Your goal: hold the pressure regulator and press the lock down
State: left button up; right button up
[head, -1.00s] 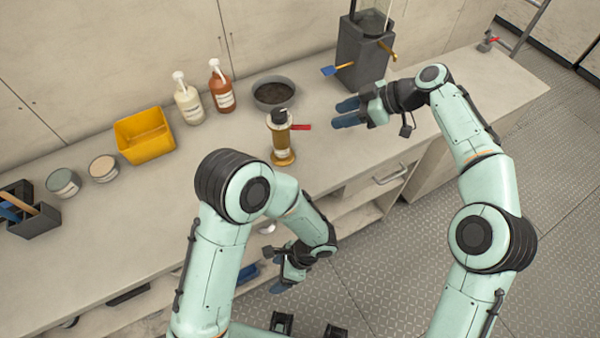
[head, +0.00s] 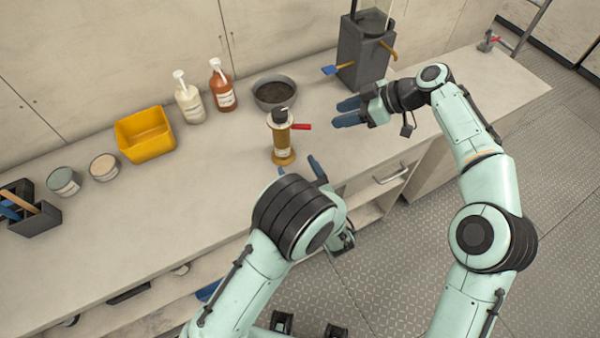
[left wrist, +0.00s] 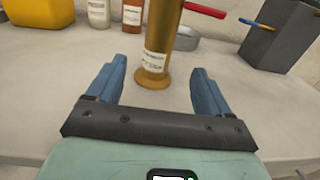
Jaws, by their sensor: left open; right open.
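The pressure regulator (head: 281,140) stands upright on the counter, a brass cylinder with a dark upper part and a red lever (head: 301,127) pointing right. My left gripper (head: 298,168) is open just in front of it, fingers pointing at it. In the left wrist view the regulator's brass body (left wrist: 160,45) stands beyond and between the two blue fingertips of my left gripper (left wrist: 160,78), not gripped; its top is out of that view. My right gripper (head: 347,111) is open and empty above the counter, to the right of the regulator, its fingers pointing left.
Behind the regulator stand a dark bowl (head: 274,94), an orange bottle (head: 222,87) and a cream bottle (head: 188,100). A yellow bin (head: 145,134) and two round tins are further left. A tall grey container (head: 366,50) with tools stands behind my right gripper.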

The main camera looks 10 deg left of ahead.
aim_at(280, 137)
pick_arm(q)
jog(key=x, duration=1.2)
jog(key=shift+w+a, duration=0.15)
